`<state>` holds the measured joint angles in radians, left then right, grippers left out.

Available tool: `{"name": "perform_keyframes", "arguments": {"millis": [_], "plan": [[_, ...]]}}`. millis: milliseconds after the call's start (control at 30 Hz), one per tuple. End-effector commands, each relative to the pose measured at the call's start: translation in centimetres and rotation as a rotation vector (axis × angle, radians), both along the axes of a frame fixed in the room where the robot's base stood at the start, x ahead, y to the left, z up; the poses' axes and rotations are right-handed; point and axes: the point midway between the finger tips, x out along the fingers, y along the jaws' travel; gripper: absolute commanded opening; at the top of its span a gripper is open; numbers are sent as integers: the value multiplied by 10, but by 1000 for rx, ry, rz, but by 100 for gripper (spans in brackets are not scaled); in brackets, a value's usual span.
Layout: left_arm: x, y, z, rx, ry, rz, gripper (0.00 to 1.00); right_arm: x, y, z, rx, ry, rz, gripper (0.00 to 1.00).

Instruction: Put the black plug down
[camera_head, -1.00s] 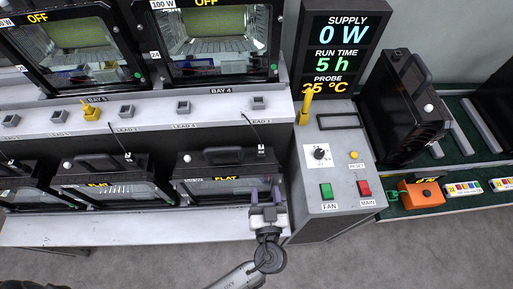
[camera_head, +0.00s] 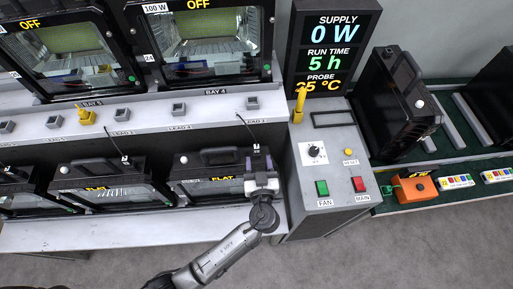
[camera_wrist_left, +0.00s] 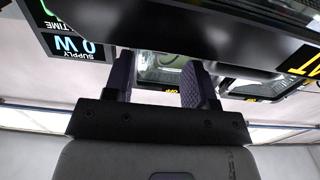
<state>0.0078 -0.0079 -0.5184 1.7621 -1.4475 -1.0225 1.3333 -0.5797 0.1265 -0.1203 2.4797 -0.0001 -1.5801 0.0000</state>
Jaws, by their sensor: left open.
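A small black plug with a white tag (camera_head: 256,150) hangs at the end of a thin black lead, by the right end of the nearest flat floodlight housing (camera_head: 209,160). My left gripper (camera_head: 262,160) is open, with its two purple-grey fingers pointing up just below the plug. I cannot tell whether they touch it. In the left wrist view, the fingers (camera_wrist_left: 160,80) stand apart and no plug shows clearly between them. My right gripper is not in view.
The supply console (camera_head: 325,165) with green and red switches stands just right of my left gripper. A yellow plug (camera_head: 85,117) sits on the sloped ledge. A black housing (camera_head: 398,105) and an orange box (camera_head: 413,190) are on the right bench.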

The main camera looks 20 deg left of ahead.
Motion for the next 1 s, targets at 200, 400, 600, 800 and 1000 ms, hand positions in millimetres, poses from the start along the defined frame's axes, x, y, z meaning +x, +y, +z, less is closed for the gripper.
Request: {"name": "perform_keyframes", "arguments": {"millis": [200, 400, 600, 800, 1000], "plan": [[26, 16, 4, 3, -2, 2, 51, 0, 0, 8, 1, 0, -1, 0], [38, 22, 3, 2, 0, 2, 51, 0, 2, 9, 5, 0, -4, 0], [39, 23, 2, 1, 0, 1, 51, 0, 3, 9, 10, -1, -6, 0], [39, 22, 2, 0, -1, 1, 38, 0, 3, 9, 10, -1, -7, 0], [39, 22, 2, 0, -1, 1, 18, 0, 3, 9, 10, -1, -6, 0]]}}
